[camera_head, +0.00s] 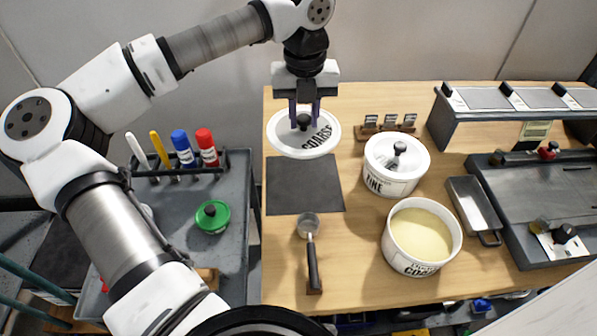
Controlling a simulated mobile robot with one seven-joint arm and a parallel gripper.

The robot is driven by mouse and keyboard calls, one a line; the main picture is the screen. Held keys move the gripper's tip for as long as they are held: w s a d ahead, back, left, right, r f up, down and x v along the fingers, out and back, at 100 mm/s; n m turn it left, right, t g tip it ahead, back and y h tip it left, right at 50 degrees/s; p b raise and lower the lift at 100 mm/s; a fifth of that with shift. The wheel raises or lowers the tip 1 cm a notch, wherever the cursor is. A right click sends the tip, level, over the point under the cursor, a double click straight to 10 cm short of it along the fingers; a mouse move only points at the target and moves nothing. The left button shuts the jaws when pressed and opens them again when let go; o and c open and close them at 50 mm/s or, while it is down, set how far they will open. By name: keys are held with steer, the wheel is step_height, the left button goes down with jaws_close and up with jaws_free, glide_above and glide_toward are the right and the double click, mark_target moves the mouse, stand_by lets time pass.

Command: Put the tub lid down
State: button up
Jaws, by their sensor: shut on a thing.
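The tub lid (288,141) is a round white disc with COARSE printed on it and a dark knob in its middle. My gripper (304,115) is shut on the knob from above. The lid hangs over the back left of the wooden table (355,270), behind a dark grey mat (304,186) and partly overlapping it in view. Its exact height is hard to tell. The open COARSE tub (413,268) stands front right, full of a pale yellow substance.
A lidded FINE tub (392,178) stands right of the mat. A dark-handled scoop (312,262) lies in front of the mat. A metal tray (470,203) and a grey machine (545,200) are at right. A grey cart (170,235) holds markers and a green lid (212,215).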

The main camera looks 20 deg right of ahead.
mark_target(304, 128)
step_height(304, 128, down, 15)
steer(key=p, duration=0.3)
steer(key=shift+f, duration=0.6)
steer(key=shift+f+b, duration=0.2)
steer(key=shift+b, duration=0.1)
steer(key=o, duration=1)
steer(key=shift+r, duration=0.1)
steer(key=shift+r, duration=0.1)
steer(key=shift+r+p, duration=0.2)
steer(key=shift+p, duration=0.25)
step_height(304, 128, up, 12)
steer(key=b, duration=0.2)
steer(key=shift+f+b, duration=0.15)
steer(key=shift+b, duration=0.25)
